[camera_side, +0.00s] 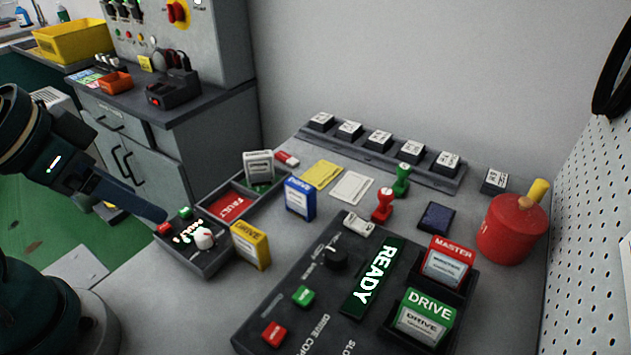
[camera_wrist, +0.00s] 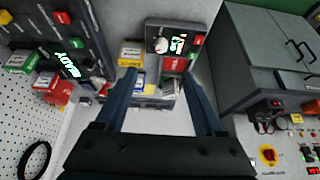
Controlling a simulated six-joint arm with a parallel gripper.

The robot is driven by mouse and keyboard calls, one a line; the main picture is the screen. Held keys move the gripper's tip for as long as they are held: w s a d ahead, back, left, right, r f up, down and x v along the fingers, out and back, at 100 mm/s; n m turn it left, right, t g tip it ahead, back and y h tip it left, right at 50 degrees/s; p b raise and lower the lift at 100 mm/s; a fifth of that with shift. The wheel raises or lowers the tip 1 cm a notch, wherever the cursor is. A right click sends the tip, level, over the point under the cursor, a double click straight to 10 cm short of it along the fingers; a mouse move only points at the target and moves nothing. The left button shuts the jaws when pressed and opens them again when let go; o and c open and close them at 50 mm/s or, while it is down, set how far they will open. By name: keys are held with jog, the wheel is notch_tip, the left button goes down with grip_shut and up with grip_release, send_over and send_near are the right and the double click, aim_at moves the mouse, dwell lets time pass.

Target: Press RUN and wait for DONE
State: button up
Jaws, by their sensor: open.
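The large dark control panel (camera_side: 262,318) has a lit display (camera_side: 372,278) reading READY, a green button (camera_side: 303,296), a red button (camera_side: 274,333) and a black knob (camera_side: 335,257). The button lettering is too small to read surely. A green DRIVE cartridge (camera_side: 425,318) and a red MASTER cartridge (camera_side: 447,263) stand in its slots. A smaller box (camera_side: 208,262) has a white knob (camera_side: 204,238), a lit display, and green and red buttons. My gripper (camera_side: 150,212) is open and empty near this box, left of the large panel. Its fingers (camera_wrist: 162,80) also show in the wrist view.
Yellow (camera_side: 250,246), blue (camera_side: 300,198) and grey (camera_side: 259,166) cartridges stand around a FAULT tray (camera_side: 233,205). A grey cabinet (camera_side: 160,140) stands at left.

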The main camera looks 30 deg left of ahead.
jog(key=shift+c, duration=0.3)
grip_shut()
dwell(1.5)
